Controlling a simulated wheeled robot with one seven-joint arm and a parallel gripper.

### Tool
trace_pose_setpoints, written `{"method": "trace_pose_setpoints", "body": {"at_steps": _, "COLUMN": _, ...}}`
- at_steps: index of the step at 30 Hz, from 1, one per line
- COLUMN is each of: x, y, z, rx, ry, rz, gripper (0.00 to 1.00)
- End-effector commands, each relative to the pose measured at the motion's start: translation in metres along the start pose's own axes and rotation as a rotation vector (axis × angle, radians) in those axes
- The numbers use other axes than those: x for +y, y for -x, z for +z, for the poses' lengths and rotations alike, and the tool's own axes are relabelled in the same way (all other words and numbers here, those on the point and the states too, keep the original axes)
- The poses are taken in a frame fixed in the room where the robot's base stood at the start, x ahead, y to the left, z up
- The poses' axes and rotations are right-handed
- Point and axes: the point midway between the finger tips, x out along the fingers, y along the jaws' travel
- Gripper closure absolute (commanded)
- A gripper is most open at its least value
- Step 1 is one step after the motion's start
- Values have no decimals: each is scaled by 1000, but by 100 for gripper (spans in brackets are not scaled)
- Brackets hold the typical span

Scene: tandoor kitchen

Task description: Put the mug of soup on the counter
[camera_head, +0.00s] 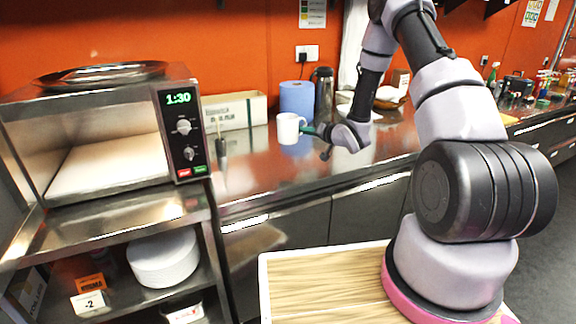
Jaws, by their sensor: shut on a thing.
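The white mug (287,128) is upright over the back part of the dark, shiny counter (265,172). My gripper (310,130) reaches in from the right and is shut on the mug at its handle side. The fingertips are small and partly hidden at the handle. The soup inside the mug cannot be seen from here. I cannot tell whether the mug's base touches the counter or hangs slightly above it.
A microwave (183,130) reading 1:30 stands open and empty at left, with a dark tray (100,74) on top. A blue paper roll (297,97), dark flask (323,90) and long box (235,110) stand behind the mug.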

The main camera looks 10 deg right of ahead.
Motion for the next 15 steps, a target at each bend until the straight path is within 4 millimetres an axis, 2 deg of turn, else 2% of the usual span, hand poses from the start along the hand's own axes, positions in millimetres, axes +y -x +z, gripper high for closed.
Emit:
{"method": "trace_pose_setpoints", "body": {"at_steps": 4, "x": 0, "y": -2, "z": 0, "rx": 6, "ry": 7, "rz": -11, "gripper": 100}}
{"method": "trace_pose_setpoints", "body": {"at_steps": 12, "x": 27, "y": -12, "z": 33, "rx": 4, "ry": 10, "rz": -12, "gripper": 100}}
{"method": "trace_pose_setpoints", "body": {"at_steps": 15, "x": 32, "y": -13, "z": 38, "rx": 6, "ry": 10, "rz": -12, "gripper": 100}}
